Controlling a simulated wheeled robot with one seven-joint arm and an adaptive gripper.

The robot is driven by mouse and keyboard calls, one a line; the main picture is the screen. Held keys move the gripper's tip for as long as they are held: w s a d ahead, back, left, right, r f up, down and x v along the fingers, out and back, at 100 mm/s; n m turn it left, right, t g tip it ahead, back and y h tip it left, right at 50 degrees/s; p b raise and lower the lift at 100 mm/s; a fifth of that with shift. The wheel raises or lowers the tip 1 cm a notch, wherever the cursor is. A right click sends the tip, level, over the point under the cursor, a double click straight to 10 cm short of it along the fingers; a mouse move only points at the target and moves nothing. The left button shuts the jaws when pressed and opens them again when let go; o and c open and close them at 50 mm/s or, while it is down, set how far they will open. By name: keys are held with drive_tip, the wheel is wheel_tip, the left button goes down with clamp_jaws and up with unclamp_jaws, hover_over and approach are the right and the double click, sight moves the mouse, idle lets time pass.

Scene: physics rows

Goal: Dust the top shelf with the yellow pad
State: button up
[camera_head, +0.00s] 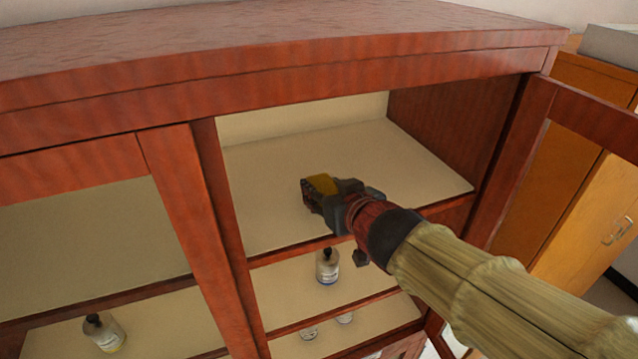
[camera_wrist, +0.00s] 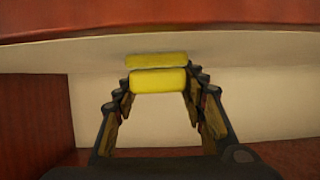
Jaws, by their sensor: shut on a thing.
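The yellow pad (camera_head: 323,184) is held at the end of my gripper (camera_head: 312,194), inside the open right side of the cabinet. The top shelf (camera_head: 400,160) is a pale, empty board, and the pad is over its front-left part. In the wrist view the yellow pad (camera_wrist: 158,81) sits between the two fingertips of my gripper (camera_wrist: 160,84), which are shut on it. A second yellow band shows just beyond it against a pale surface. I cannot tell whether the pad touches the shelf.
The red-brown cabinet top (camera_head: 270,45) overhangs the opening. A divider post (camera_head: 185,190) stands left, and an open door (camera_head: 525,150) stands right, close to my arm. A dark-capped bottle (camera_head: 327,266) is on the shelf below. Another bottle (camera_head: 104,332) is at lower left.

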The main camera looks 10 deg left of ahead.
drive_tip(key=shift+w+d+p, duration=0.25)
drive_tip(key=shift+d+p, duration=0.9)
drive_tip(key=shift+p, duration=0.25)
drive_tip(key=shift+d+f+p, duration=0.2)
drive_tip(key=shift+d+p, duration=0.15)
drive_tip(key=shift+w+d, duration=0.25)
drive_tip(key=shift+d, duration=0.65)
drive_tip(key=shift+w+d, duration=0.2)
drive_tip(key=shift+d, duration=0.65)
drive_tip(key=shift+r, duration=0.1)
drive_tip(key=o, duration=1.3)
drive_tip(key=shift+r, duration=0.1)
